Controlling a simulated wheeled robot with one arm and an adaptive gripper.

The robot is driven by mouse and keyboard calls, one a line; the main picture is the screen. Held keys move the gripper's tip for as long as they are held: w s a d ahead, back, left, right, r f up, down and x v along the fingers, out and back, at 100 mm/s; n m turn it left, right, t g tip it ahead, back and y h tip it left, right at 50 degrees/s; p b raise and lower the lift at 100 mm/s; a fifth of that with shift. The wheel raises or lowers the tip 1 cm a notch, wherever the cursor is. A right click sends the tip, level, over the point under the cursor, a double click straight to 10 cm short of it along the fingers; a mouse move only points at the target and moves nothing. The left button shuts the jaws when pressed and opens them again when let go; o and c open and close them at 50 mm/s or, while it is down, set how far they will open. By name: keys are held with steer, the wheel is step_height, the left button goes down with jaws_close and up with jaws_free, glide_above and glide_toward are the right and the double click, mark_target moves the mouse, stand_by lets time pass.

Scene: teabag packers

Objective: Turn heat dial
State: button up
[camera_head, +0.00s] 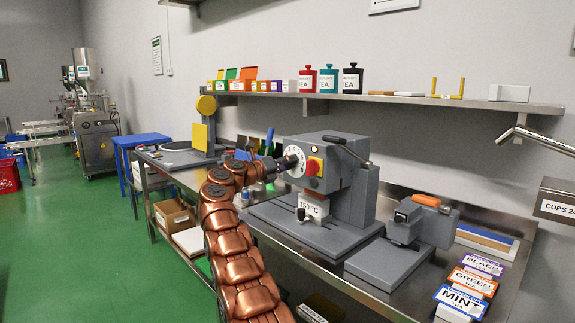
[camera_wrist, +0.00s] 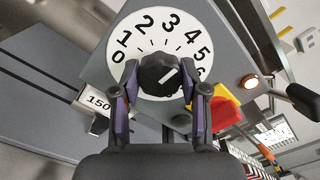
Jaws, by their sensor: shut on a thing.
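The heat dial (camera_wrist: 172,40) is a white disc with black numbers from 0 upward, on the front of a grey sealing machine (camera_head: 345,180). It also shows in the head view (camera_head: 296,151). A black knob (camera_wrist: 160,74) sits at its middle with a short white mark slanting up to the right, roughly toward the higher numbers. My gripper (camera_wrist: 161,92) has its two purple-lined fingers on either side of the knob, shut on it. In the head view my gripper (camera_head: 287,162) is at the dial's face and hides part of it. The fingers hide the dial's lower part.
A red button on a yellow plate (camera_head: 315,166) is just right of the dial. A smaller grey machine with an orange handle (camera_head: 426,201) and tea boxes (camera_head: 462,298) stand to the right.

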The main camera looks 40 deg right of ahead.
steer(key=o, duration=1.1)
steer(key=shift+o, duration=0.2)
steer(key=shift+a, duration=0.1)
steer(key=a, duration=1.2)
steer(key=shift+w+d, duration=0.1)
